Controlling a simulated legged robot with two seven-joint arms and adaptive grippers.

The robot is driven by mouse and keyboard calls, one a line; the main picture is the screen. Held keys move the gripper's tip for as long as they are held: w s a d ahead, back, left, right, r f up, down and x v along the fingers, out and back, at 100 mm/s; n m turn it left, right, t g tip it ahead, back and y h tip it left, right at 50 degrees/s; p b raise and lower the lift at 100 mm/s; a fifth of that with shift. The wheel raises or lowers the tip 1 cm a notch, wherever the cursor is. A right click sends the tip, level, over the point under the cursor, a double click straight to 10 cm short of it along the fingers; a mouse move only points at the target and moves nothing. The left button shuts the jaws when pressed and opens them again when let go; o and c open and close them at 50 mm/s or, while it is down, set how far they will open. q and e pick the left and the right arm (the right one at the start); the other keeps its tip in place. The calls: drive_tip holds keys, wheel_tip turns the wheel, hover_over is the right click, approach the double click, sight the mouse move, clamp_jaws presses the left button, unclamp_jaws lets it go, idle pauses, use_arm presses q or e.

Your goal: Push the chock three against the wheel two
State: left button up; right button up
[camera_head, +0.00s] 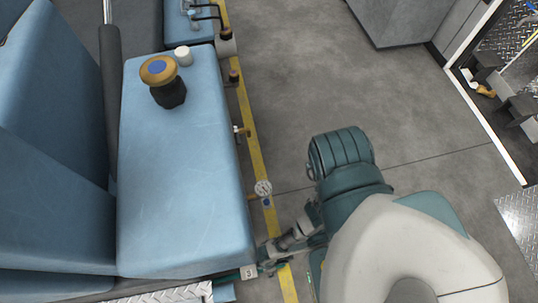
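No chock or wheel can be clearly made out in the head view. My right arm comes in from the lower right, with a white and teal link and a ribbed teal joint. My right gripper (272,258) is dark and small in view, low beside the front right corner of the blue housing (185,190). Its fingers are partly hidden by the housing and blend with dark parts there, so I cannot tell whether they are open or touch anything. A small pale tag (249,272) marked with a digit, seemingly 5, is by the fingers. My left gripper is out of view.
A gold knob (159,70) and a white cap (183,55) stand on the housing. Small fittings, including a round pale handwheel (263,188), stick out along its right side. A yellow floor line (247,120) runs beside it. Grey floor (310,65) beyond is clear up to a grey cabinet (398,18).

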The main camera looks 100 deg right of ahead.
drive_tip(key=shift+r, duration=0.1)
wheel_tip(320, 180, up, 11)
drive_tip(key=d, duration=0.2)
drive_tip(key=shift+d+r, duration=0.2)
idle(0.3)
